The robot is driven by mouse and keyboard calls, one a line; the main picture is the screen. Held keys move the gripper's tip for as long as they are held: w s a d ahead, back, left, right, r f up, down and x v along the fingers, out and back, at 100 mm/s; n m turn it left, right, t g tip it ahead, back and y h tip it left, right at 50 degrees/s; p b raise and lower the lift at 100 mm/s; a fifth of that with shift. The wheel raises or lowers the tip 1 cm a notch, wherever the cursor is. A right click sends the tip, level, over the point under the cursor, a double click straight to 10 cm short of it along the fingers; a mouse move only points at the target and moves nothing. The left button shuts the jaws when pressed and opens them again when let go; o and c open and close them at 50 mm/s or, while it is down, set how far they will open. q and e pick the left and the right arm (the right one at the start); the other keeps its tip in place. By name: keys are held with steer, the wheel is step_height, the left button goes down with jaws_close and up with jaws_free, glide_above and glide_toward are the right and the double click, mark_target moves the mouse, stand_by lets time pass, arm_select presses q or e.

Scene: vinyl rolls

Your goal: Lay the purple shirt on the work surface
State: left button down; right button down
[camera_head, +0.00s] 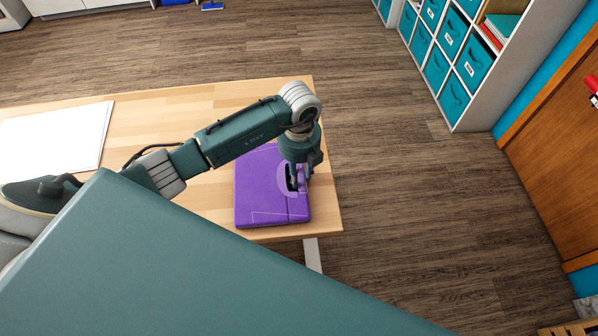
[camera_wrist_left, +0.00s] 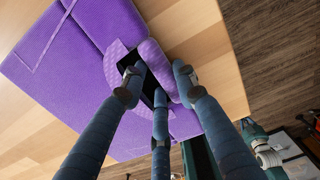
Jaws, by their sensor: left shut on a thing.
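The purple shirt (camera_head: 258,192) lies folded flat on the wooden work surface (camera_head: 215,108), near its right end. It also fills the upper left of the left wrist view (camera_wrist_left: 75,60). My left gripper (camera_head: 297,180) is at the shirt's right side, pointing down. In the left wrist view, the left fingers (camera_wrist_left: 160,82) are shut on a thick purple fold at the shirt's edge, with a dark gap beside it. Part of the shirt is hidden behind my left wrist. My right gripper is not in view.
A white sheet or board (camera_head: 58,137) lies on the left of the work surface. A white shelf with teal bins (camera_head: 453,98) stands at the upper right, and a wooden door or cabinet (camera_head: 560,160) at the right. The wooden floor (camera_head: 420,200) beside the table is clear.

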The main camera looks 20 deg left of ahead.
arm_select(q)
steer(key=shift+f, duration=0.15)
steer(key=c, duration=1.3)
jaws_free()
steer(key=shift+c, duration=0.2)
steer(key=shift+r, duration=0.3)
step_height(320, 180, up, 12)
steer(key=b, duration=0.1)
steer(key=shift+b, duration=0.4)
